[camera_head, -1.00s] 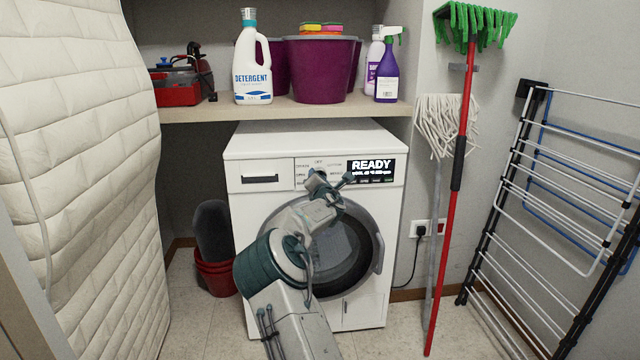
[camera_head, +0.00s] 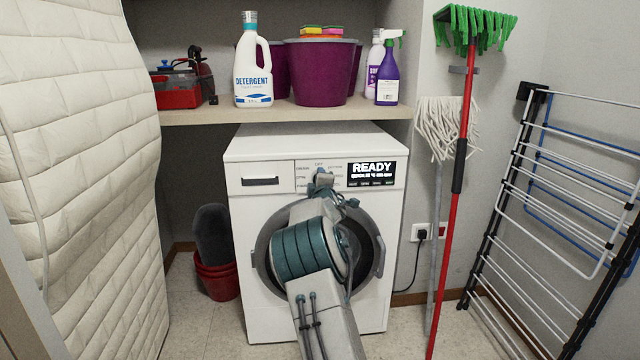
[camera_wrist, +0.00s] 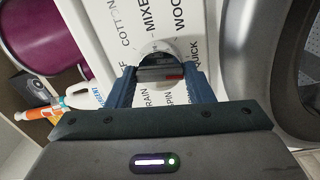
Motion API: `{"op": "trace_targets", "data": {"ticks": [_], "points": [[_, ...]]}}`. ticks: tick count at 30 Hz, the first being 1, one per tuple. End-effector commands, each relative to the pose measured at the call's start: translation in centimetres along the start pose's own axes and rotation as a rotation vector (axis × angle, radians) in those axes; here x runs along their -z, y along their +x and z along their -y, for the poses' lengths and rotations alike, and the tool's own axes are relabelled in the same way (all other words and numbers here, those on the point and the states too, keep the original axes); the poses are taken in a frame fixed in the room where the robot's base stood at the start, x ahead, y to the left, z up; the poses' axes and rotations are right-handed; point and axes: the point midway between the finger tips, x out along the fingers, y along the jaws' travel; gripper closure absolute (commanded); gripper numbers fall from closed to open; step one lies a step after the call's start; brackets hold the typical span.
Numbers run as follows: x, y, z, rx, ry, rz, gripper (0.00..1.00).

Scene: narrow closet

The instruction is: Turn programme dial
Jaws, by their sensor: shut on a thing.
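The white washing machine (camera_head: 240,215) stands under the shelf. Its programme dial (camera_wrist: 157,49) shows in the wrist view, ringed by printed names such as COTTON, MIXED, QUICK, SPIN and DRAIN. My gripper (camera_wrist: 162,76) is shut on the dial's grip bar, with a finger on each side; a red mark shows on the bar. In the head view, my gripper (camera_head: 322,180) is at the panel and mostly hides the dial. The display (camera_head: 371,173) reads READY, with a smaller line below that seems to begin with QUICK.
The round door (camera_head: 372,245) is below the panel, behind my arm. The shelf (camera_head: 200,116) above holds a detergent bottle (camera_head: 253,75), a purple tub (camera_head: 320,75) and a spray bottle (camera_head: 387,80). Mops and a drying rack (camera_head: 560,200) stand right; a quilted mattress (camera_head: 90,150) stands left.

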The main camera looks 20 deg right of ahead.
Motion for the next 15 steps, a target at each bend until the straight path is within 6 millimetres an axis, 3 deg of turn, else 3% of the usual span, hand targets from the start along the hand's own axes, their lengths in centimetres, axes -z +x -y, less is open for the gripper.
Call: {"op": "trace_targets", "data": {"ticks": [15], "points": [[-0.10,0.00,-0.08,0.001,0.446,0.002,0.76]]}}
